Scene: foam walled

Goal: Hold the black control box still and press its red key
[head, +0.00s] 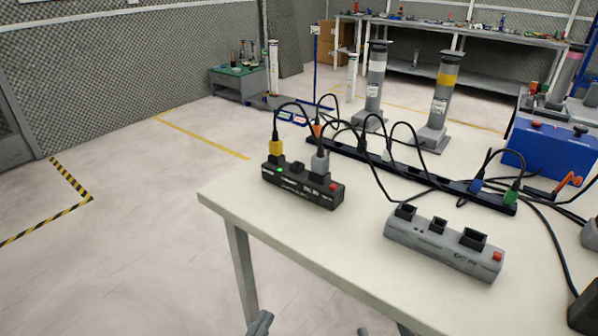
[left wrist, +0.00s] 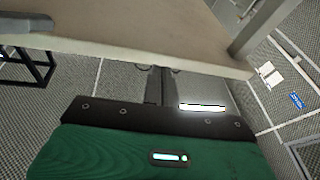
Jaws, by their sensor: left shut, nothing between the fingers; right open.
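The black control box (head: 300,193) stands on the white table near its left corner. Its red key (head: 334,187) is at its right end, and a green light glows near its left end. A yellow plug (head: 276,147) and a grey plug (head: 320,162) stand in its top, with black cables. My left gripper (head: 261,322) shows only as a grey tip at the bottom edge, shut and empty, below the table's front edge and apart from the box. A small grey tip of my right gripper (head: 363,331) shows further right; most of it is out of frame.
A grey box (head: 440,247) with its own red key stands to the right on the table (head: 300,240). Behind lie a long black power strip (head: 410,172), loose cables, two grey posts and a blue case (head: 550,150). The table's front left is clear.

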